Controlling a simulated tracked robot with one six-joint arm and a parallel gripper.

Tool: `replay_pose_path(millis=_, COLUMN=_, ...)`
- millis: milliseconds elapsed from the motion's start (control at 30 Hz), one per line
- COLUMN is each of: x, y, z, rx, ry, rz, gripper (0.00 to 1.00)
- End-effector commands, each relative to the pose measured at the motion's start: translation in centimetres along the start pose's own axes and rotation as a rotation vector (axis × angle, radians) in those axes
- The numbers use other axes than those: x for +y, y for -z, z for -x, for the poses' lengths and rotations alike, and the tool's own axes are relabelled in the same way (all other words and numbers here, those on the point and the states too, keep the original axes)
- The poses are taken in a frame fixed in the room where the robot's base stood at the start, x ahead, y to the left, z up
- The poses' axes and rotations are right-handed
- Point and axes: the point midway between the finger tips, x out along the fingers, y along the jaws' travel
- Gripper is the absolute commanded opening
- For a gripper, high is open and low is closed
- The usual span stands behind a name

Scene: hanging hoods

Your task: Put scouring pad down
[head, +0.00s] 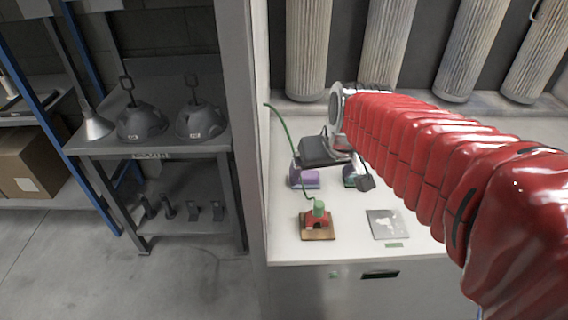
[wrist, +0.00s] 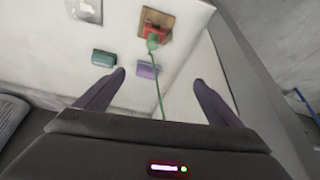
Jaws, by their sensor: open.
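A small purple block (head: 306,179) and a dark green block (head: 349,176) lie on the white worktop. Either could be the scouring pad; I cannot tell which. In the wrist view the purple block (wrist: 146,70) lies between my fingers' directions, and the green block (wrist: 103,58) lies left of it, both beyond the fingertips. My gripper (head: 331,177) is above the worktop, open, with nothing between its fingers (wrist: 160,79). In the head view it partly hides the green block.
A red piece with a green top (head: 318,213) stands on a wooden base, with a green cable rising behind. A grey square plate (head: 388,224) lies to its right. A grey post (head: 240,120) edges the worktop on the left. Ribbed columns (head: 388,45) hang behind.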

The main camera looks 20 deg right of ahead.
Motion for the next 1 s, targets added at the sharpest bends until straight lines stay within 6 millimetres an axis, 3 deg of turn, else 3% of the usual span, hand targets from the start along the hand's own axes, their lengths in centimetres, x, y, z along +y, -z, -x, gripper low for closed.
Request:
replay_pose_path(millis=333, x=-3.4, y=-5.1, z=3.4, rx=0.022, ry=0.019, rz=0.039, gripper=0.89)
replay_pose_path(millis=700, x=-5.5, y=-10.5, z=5.3, rx=0.04, ry=0.036, rz=0.071, gripper=0.89)
replay_pose_path(millis=1000, x=-5.7, y=-11.3, z=5.5, rx=0.041, ry=0.038, rz=0.073, gripper=0.89)
